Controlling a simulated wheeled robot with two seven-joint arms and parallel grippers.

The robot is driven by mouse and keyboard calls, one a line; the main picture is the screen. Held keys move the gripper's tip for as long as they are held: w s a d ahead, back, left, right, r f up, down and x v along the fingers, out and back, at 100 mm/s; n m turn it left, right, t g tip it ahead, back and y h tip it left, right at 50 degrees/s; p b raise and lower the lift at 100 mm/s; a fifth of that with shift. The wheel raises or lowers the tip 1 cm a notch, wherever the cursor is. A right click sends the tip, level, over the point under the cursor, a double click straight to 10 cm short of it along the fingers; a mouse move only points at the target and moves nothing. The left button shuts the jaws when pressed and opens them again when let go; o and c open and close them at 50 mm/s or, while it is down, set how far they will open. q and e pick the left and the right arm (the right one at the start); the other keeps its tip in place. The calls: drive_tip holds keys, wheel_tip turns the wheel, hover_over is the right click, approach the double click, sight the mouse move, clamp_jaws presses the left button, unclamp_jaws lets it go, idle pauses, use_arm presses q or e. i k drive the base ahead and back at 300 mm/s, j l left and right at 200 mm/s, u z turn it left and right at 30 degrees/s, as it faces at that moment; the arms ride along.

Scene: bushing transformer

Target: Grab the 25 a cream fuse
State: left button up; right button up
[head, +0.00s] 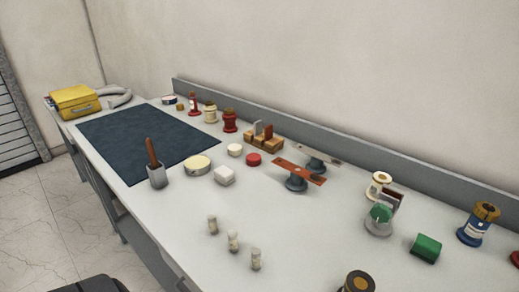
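Three small cream cylinders with metal-looking caps stand upright in a slanting row on the light worktop (310,225), near its front edge. They look like fuses: a far one (212,225), a middle one (233,241) and a near one (256,260). Their markings are too small to read, so I cannot tell which is the 25 A one. They stand apart from each other with clear surface around them. Neither of my grippers is in view.
A dark mat (140,138) covers the far left of the bench. A grey cup with a brown handle (157,176), a round tin (197,165) and a white block (224,175) stand behind the cylinders.

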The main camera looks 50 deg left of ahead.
sight(212, 218)
drive_tip(key=u, duration=1.9)
drive_tip(key=i+j+z, duration=0.45)
drive_tip(key=j, duration=0.15)
drive_tip(key=j+z, duration=0.25)
drive_tip(key=i+j, duration=0.05)
drive_tip(key=j, duration=0.05)
